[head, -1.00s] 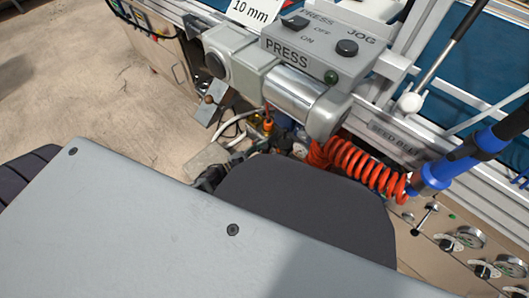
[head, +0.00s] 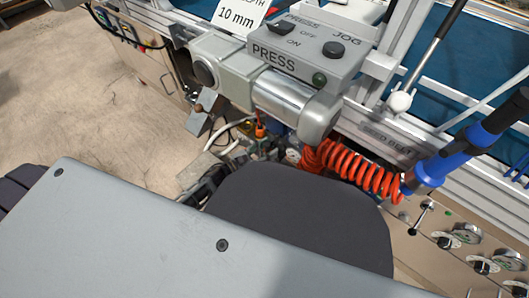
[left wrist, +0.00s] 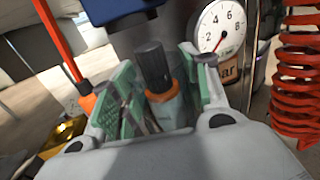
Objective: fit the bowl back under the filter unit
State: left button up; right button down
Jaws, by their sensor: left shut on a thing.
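My left gripper (left wrist: 158,108) fills the lower middle of the left wrist view, its green-lined fingers on either side of a piece with a black ribbed top and an orange collar (left wrist: 163,97). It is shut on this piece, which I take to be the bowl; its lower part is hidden. The blue filter unit (left wrist: 112,10) shows at the top edge of that view, with a grey cylindrical part behind the gripper. In the head view, dark parts of my left gripper (head: 212,180) show beside my arm; its fingertips are not clear. My right gripper is not in view.
A round gauge (left wrist: 221,27) stands close right of the fingers. A red coiled hose (left wrist: 292,75) hangs further right, and an orange cord (left wrist: 62,45) is at left. In the head view, the grey press housing (head: 305,60) overhangs this crowded area.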

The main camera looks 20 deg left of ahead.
pick_arm(q)
jog(key=shift+w+d+b, duration=0.2)
jog(key=shift+w+d, duration=0.2)
jog(key=shift+w, duration=0.7)
jog(key=shift+w+d+b, duration=0.2)
jog(key=shift+w+d, duration=0.25)
jog(key=shift+w, duration=0.7)
jog(key=shift+w+d+b, duration=0.2)
jog(key=shift+w+d, duration=0.2)
jog(key=shift+w, duration=0.7)
jog(key=shift+f, duration=0.55)
jog(key=o, duration=1.1)
jog(key=shift+s+a, duration=0.15)
jog(key=shift+v, duration=5.8)
